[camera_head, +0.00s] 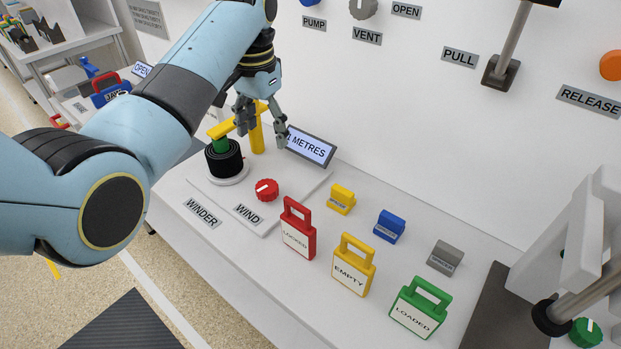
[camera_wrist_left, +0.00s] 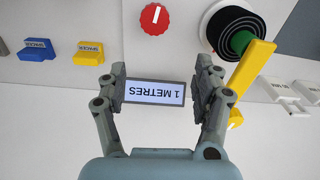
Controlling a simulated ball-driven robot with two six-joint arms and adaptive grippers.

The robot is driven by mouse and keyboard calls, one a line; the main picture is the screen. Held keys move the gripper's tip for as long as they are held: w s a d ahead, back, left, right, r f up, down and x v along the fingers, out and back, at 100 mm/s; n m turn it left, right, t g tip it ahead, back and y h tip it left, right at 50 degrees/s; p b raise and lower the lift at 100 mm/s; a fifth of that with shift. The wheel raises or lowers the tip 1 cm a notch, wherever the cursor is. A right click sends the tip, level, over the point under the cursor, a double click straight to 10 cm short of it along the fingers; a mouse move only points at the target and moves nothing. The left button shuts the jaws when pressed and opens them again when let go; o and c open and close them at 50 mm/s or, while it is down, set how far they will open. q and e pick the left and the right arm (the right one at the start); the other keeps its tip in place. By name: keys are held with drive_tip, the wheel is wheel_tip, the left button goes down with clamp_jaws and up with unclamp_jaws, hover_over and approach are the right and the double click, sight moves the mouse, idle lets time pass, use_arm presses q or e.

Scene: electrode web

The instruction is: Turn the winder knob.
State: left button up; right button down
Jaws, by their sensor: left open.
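The red winder knob (camera_head: 267,189) sits on the white winder plate in front of the black roll, beside the WIND label. It also shows in the left wrist view (camera_wrist_left: 155,19), with a white mark on its face. The black roll (camera_head: 223,160) stands on a green core, with a yellow arm (camera_head: 234,122) above it. A display (camera_head: 311,146) behind the knob reads "1 METRES" in the left wrist view (camera_wrist_left: 155,92). My left gripper (camera_head: 264,138) is open and empty above the plate, apart from the knob. My right gripper is not in view.
Red (camera_head: 298,229), yellow (camera_head: 353,264) and green (camera_head: 418,307) tags stand on the bench to the right of the knob. Yellow (camera_head: 341,198), blue (camera_head: 389,227) and grey (camera_head: 445,257) blocks sit behind them. A lever (camera_head: 509,45) is on the wall.

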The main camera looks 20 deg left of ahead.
use_arm(q)
hover_over(268, 185)
wheel_tip(268, 185, down, 5)
drive_tip(key=shift+r, duration=0.2)
wheel_tip(268, 185, down, 7)
drive_tip(key=shift+f+b, duration=0.15)
drive_tip(key=shift+b, duration=0.35)
drive_tip(key=shift+f, duration=0.35)
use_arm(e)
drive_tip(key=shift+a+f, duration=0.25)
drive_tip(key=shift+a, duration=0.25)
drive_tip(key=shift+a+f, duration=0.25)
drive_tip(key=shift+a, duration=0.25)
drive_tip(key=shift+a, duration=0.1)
use_arm(q)
drive_tip(key=shift+c, duration=0.2)
drive_tip(key=c, duration=1.1)
drive_tip(key=shift+c, duration=0.2)
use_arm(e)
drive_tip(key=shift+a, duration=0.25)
